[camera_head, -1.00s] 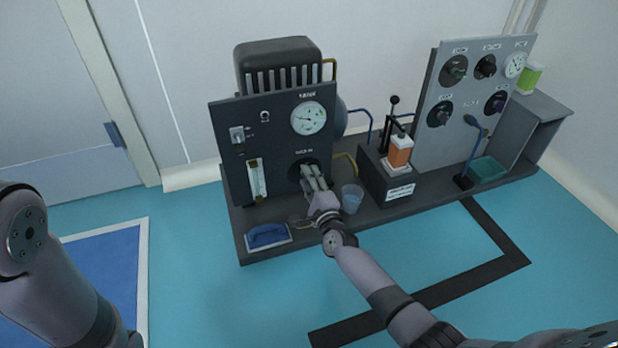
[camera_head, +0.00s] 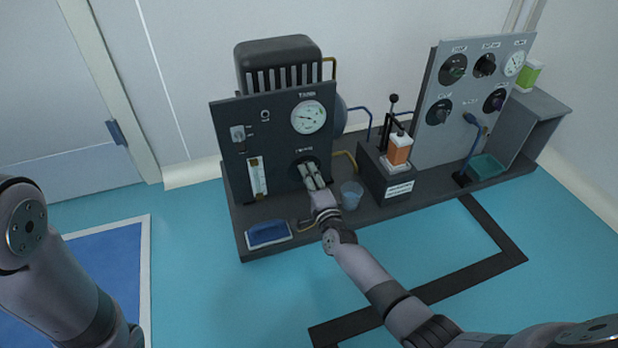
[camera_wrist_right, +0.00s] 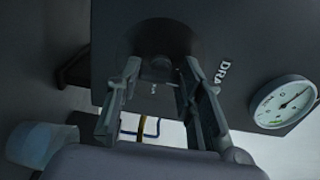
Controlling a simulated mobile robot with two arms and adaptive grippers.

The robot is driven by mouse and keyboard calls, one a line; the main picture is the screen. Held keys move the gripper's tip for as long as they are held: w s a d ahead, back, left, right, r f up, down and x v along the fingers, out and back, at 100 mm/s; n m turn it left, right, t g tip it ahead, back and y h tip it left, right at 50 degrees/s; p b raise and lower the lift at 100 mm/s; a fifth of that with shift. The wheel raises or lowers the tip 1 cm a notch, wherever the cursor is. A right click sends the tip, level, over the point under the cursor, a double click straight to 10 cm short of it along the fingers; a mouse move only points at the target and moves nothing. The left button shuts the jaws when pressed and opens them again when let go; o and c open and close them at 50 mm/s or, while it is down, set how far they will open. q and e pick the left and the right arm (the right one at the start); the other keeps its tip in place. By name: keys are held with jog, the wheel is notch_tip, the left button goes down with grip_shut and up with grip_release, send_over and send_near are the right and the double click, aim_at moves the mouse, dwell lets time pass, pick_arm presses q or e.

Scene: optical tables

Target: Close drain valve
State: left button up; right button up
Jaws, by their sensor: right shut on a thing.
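The drain valve is a dark round knob (camera_head: 299,163) low on the black front panel (camera_head: 225,160) of the left unit. In the right wrist view the dark knob (camera_wrist_right: 158,35) lies straight ahead, beside a label whose visible letters read "DRA". My right gripper (camera_head: 312,176) is at the knob, and its fingers hide part of it. In the right wrist view the two fingers of the gripper (camera_wrist_right: 162,72) lie either side of the knob's grip, shut on it. My left gripper is out of view; only my left arm shows.
A gauge (camera_head: 308,117) sits above the knob. A clear cup (camera_head: 352,195) stands close to the right of my right gripper, and a blue-topped tray (camera_head: 268,234) lies to its left. An orange-filled bottle (camera_head: 398,150) is farther right. The floor in front is clear.

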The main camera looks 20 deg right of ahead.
jog(key=o, duration=1.2)
jog(key=shift+c, duration=0.2)
